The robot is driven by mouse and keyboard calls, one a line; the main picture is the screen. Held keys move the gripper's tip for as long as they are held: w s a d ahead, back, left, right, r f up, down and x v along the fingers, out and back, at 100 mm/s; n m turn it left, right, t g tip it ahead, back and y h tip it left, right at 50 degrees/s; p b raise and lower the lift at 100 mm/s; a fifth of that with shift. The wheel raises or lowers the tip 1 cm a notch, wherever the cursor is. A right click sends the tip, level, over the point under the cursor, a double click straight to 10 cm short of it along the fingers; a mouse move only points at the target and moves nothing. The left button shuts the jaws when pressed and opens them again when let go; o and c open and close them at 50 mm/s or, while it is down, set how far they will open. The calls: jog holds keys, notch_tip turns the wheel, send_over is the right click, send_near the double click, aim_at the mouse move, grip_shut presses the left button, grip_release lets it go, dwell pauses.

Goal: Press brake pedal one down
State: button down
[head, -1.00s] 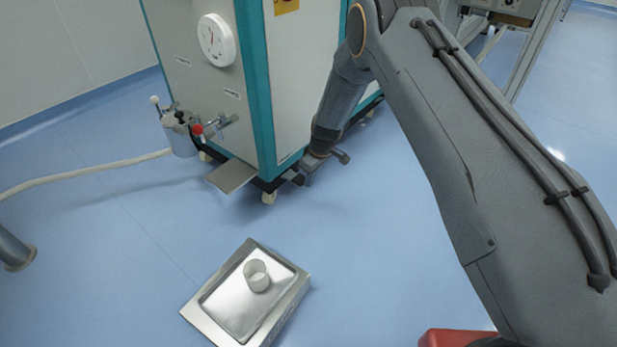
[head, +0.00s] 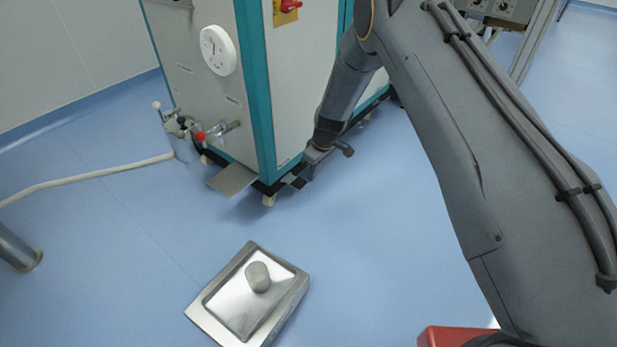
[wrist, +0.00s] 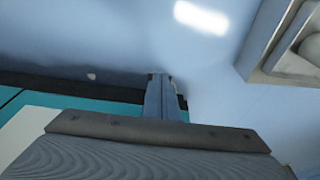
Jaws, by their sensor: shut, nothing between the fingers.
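The white machine (head: 300,90) with teal edges stands on small casters. A pale caster (head: 268,200) shows under its near corner, and a flat grey plate (head: 232,179) sticks out low on its left side. I cannot tell for certain which part is brake pedal one. My gripper (head: 293,182) is low at the machine's bottom edge, just right of the near caster. In the wrist view my gripper (wrist: 160,82) has its fingers together and empty, beside the machine's dark base edge. Whether the fingertips touch anything is unclear.
A white hose (head: 90,181) runs left from a small canister. A metal post (head: 18,248) is at far left. The floor between tray and machine is clear.

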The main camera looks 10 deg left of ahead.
jog(key=s+d+r+p, duration=0.2)
jog(key=d+r, duration=0.2)
jog(key=r, duration=0.1)
jog(key=shift+s+d+r, duration=0.2)
jog(key=shift+s, duration=0.2)
jog(key=s+a+r+m, duration=0.1)
jog(key=s+a+r, duration=0.2)
jog(key=s+r, duration=0.7)
jog(key=s+a+r+m, duration=0.1)
jog(key=s+a+r, duration=0.2)
jog(key=s+r, duration=0.65)
jog(key=s+d+r+m+g, duration=0.1)
jog(key=s+d+r+m, duration=0.15)
jog(key=s+r, duration=0.65)
jog(key=s+d+r+m, duration=0.1)
jog(key=s+d+r, duration=0.25)
jog(key=s, duration=1.05)
jog(key=d+r+m+h+p, duration=0.1)
jog(key=d+r+m+p, duration=0.2)
jog(key=d+r+p, duration=0.7)
jog(key=d+r+m+h+p, duration=0.1)
jog(key=d+r+m+p, duration=0.2)
jog(key=d+r+p, duration=0.8)
notch_tip(320, 180, up, 5)
jog(key=p, duration=1.2)
jog(key=shift+d, duration=0.15)
